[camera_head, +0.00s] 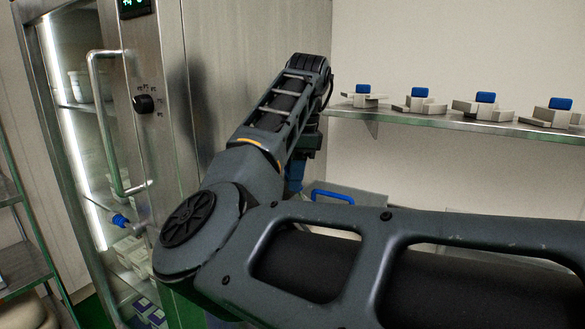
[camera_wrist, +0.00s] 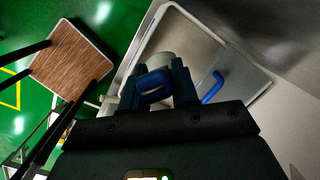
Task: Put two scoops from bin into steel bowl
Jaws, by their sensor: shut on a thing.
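My gripper (camera_wrist: 155,78) is shut on the blue handle (camera_wrist: 151,91) of a scoop, whose pale round cup (camera_wrist: 160,61) shows just beyond the fingers in the wrist view. The bin (camera_wrist: 147,24) has a pale rim and lies below and beyond the scoop. I cannot tell whether the scoop touches its contents or holds anything. A blue bar handle (camera_wrist: 212,88) sits at the bin's right side. In the head view my arm hides most of the bin, and a blue handle (camera_head: 333,195) shows on a grey panel. I cannot make out the steel bowl.
A wall shelf (camera_head: 440,121) with several blue-topped metal pieces runs at the right. A steel cabinet (camera_head: 150,60) with a lit glass door stands at the left. A wood-topped stool or small table (camera_wrist: 70,60) stands on the green floor (camera_wrist: 120,20).

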